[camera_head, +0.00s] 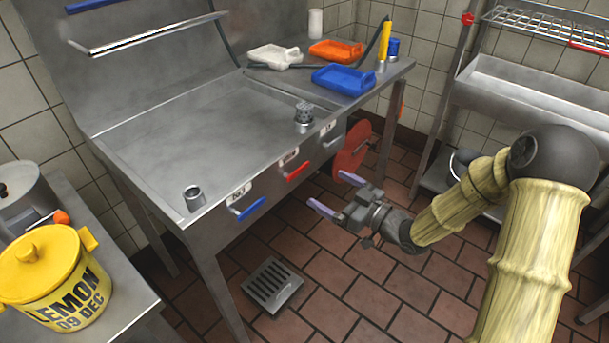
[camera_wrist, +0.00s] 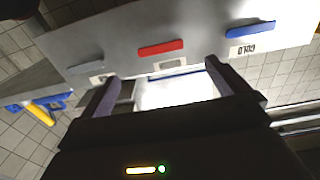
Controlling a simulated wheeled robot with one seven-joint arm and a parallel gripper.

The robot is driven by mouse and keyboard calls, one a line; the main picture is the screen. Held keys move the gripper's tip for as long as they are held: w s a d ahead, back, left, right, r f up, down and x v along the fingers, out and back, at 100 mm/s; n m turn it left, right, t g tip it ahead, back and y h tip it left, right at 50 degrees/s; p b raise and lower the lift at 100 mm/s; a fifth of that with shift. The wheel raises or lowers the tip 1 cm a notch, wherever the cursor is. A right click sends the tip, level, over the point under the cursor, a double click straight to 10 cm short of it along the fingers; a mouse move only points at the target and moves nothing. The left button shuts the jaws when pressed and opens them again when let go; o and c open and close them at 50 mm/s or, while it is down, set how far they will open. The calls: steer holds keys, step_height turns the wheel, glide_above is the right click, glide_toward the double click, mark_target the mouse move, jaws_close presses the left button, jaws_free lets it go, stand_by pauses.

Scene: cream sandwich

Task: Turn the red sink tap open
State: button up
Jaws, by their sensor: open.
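The red tap handle (camera_head: 298,171) is a short bar on the front panel of the steel sink counter (camera_head: 150,150). In the wrist view the red handle (camera_wrist: 161,47) lies level, ahead of and between my fingers. My gripper (camera_head: 335,193) is open and empty, in front of the panel and apart from the handle. Its two fingers also show in the wrist view (camera_wrist: 160,88). A blue handle (camera_head: 250,208) labelled COLD (camera_wrist: 243,50) sits on one side of the red one. A third handle (camera_head: 334,141) sits on the other side and looks grey in the wrist view (camera_wrist: 86,68).
Blue (camera_head: 343,79), orange (camera_head: 335,50) and white (camera_head: 275,56) trays lie on the counter's far end. A red disc (camera_head: 352,150) is below the counter edge. A yellow LEMON pot (camera_head: 45,270) stands at lower left. The floor drain (camera_head: 271,286) and tiles are clear.

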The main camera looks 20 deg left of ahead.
mark_target(299, 172)
steer(key=x, duration=0.9)
steer(key=shift+w+a+b, duration=0.1)
steer(key=shift+a+b, duration=0.2)
steer(key=shift+b, duration=0.1)
steer(key=shift+c, duration=0.2)
steer(key=c, duration=1.1)
steer(key=shift+d, duration=0.25)
steer(key=shift+c, duration=1.2)
steer(key=shift+a, duration=0.2)
